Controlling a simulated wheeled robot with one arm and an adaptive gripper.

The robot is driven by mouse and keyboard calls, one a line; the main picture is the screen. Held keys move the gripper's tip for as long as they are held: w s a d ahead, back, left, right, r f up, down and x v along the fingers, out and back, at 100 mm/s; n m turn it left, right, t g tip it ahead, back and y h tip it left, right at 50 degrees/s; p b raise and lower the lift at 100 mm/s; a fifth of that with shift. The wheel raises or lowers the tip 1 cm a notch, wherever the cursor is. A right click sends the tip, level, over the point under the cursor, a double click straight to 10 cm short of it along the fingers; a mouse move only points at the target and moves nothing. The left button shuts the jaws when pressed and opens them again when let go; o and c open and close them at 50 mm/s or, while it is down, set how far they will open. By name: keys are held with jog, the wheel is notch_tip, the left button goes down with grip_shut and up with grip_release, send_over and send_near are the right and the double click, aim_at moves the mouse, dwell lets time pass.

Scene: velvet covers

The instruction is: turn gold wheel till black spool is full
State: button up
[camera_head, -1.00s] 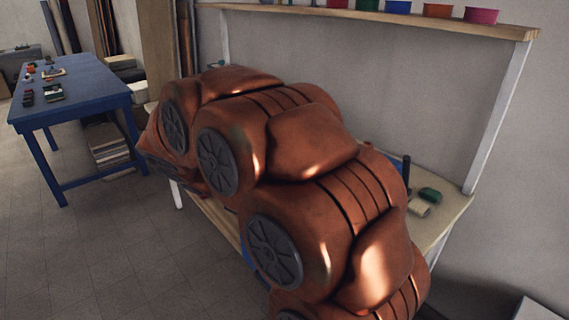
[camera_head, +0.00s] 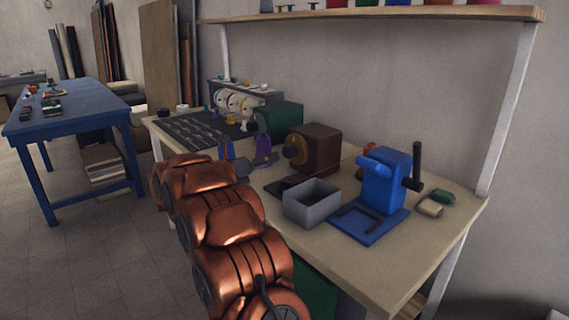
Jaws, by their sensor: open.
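A gold wheel (camera_head: 294,150) is on the left face of a brown box (camera_head: 320,148) in the middle of the bench. I cannot pick out the black spool with certainty. A grey machine (camera_head: 243,88) at the back of the bench carries several pale round discs (camera_head: 236,103), too small to tell whether anything is wound on them. My copper arm crosses the lower middle of the view, left of the brown box and in front of the bench.
On the workbench (camera_head: 400,262), an open grey bin (camera_head: 311,208) and a blue device (camera_head: 385,185) with a black handle stand in front and right of the brown box. Small purple (camera_head: 263,147) and blue stands are on its left. A blue table (camera_head: 70,110) is far left.

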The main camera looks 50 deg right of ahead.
aim_at(286, 152)
jog(key=shift+w+d+f+n+h, duration=0.1)
jog(key=shift+w+d+n+h, duration=0.25)
jog(key=shift+w, duration=0.1)
jog(key=shift+d, duration=0.3)
jog(key=d, duration=0.1)
jog(key=d+b, duration=0.1)
jog(key=d, duration=0.3)
jog(key=shift+s+d, duration=0.25)
jog(key=shift+s, duration=0.1)
jog(key=shift+s+d, duration=0.1)
jog(key=shift+d, duration=0.6)
jog(key=c, duration=1.1)
jog(key=shift+c, duration=0.2)
jog(key=m+p, duration=0.1)
jog(key=p, duration=0.2)
jog(key=shift+r+p, duration=0.3)
jog(key=shift+m+p, duration=0.35)
jog(key=shift+p, duration=0.1)
